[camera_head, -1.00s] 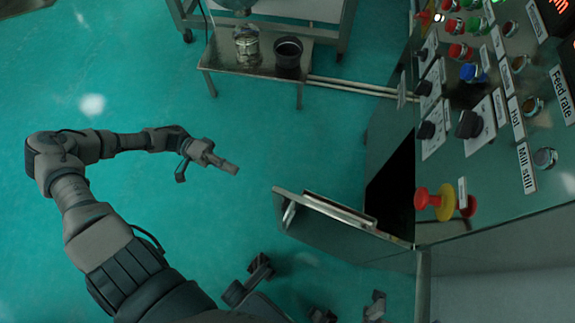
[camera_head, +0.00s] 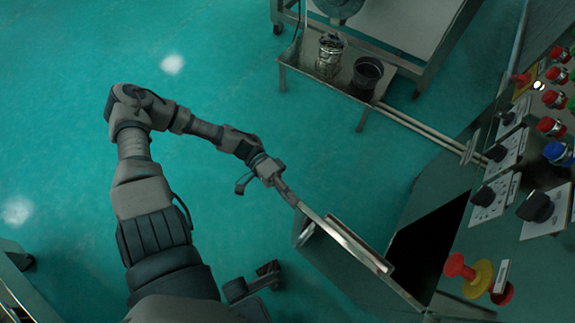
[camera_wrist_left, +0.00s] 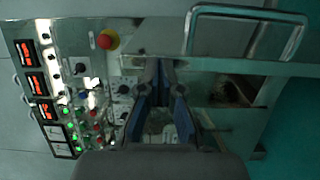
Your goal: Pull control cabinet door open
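The control cabinet door (camera_head: 352,262) stands swung out from the cabinet, with a dark opening behind it. Its metal handle (camera_wrist_left: 245,12) shows at the top of the left wrist view. My left gripper (camera_head: 288,194) is at the door's outer top edge in the head view; whether it touches cannot be told.
The control panel (camera_head: 537,214) with knobs, buttons and a red-and-yellow emergency stop (camera_head: 479,275) is at the right. A low metal bench (camera_head: 302,62) with a glass jar (camera_head: 329,55) and a dark pot (camera_head: 367,74) stands at the back.

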